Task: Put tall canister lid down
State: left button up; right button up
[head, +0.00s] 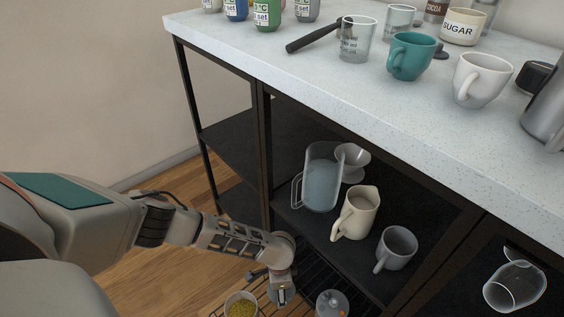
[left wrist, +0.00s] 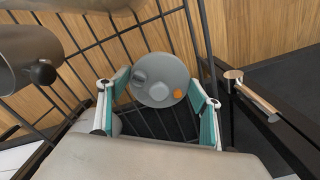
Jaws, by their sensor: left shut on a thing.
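My left gripper (head: 281,291) is low in front of the shelf, over a black wire rack. My right gripper is not in view.
The black wire rack (head: 264,309) has thin bars close around the gripper. A cream pitcher (head: 354,214), grey mug (head: 396,249) and clear jug (head: 320,178) stand on the dark shelf behind. Mugs and jars fill part of the speckled countertop (head: 290,77).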

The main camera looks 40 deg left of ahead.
pick_arm(q)
jog(key=shift+s+f, duration=0.2)
jog(key=shift+f, duration=0.5)
jog(key=shift+w+r, duration=0.2)
jog(key=shift+r, duration=0.1)
jog(key=shift+c, duration=0.6)
jog(key=shift+f, duration=0.15)
jog(key=o, duration=0.9)
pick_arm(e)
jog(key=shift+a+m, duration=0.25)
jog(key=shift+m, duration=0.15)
